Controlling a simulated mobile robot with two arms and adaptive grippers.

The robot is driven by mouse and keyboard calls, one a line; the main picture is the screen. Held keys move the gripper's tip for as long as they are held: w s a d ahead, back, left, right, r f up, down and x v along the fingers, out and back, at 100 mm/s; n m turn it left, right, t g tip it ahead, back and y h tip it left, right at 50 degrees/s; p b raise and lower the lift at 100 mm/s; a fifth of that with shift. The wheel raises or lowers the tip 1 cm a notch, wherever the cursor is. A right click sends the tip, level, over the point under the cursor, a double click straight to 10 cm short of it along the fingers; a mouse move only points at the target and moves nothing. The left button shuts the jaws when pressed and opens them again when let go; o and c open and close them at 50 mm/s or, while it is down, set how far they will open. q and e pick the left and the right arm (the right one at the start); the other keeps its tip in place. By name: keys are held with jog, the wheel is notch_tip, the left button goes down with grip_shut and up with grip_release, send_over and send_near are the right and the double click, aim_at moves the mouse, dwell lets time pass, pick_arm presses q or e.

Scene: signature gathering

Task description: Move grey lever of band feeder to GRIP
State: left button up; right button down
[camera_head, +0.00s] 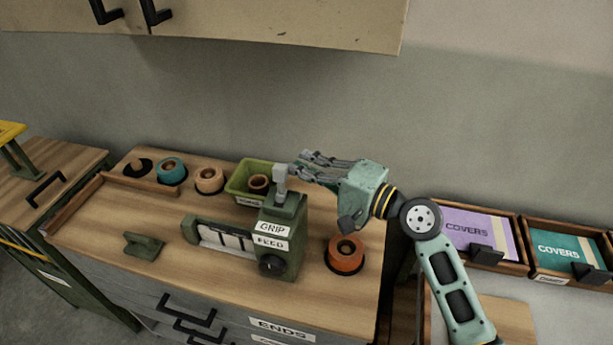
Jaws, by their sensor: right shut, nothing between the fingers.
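The band feeder (288,232) is a dark green box on the wooden counter, with white labels GRIP and FEED on its front and a dark knob below them. The grey lever (281,180) stands up from its top, close to upright. My right gripper (298,168) reaches in from the right at the height of the lever's top. Its fingers are shut, with the tips beside the lever and nothing held between them. I cannot tell whether the tips touch the lever. My left gripper is not in view.
An orange roll (346,254) stands right of the feeder. A green bin (240,181) and several rolls stand behind and left. A small green block (144,246) lies left. A wall cabinet (270,22) overhangs above. Trays of covers (480,231) stand at the right.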

jog(key=s+n+b, duration=0.1)
jog(key=b, duration=0.1)
jog(key=s+n+y+b, duration=0.1)
jog(key=n+b, duration=0.1)
jog(key=a+n+b, duration=0.1)
jog(key=b, duration=0.1)
jog(key=shift+s+r+n+t, duration=0.3)
jog(key=shift+s+r, duration=0.1)
jog(key=shift+s+a+r+n+y+b, duration=0.1)
jog(key=shift+s+r+n+y+b, duration=0.3)
jog(key=shift+n+b, duration=0.6)
jog(key=shift+f, duration=0.1)
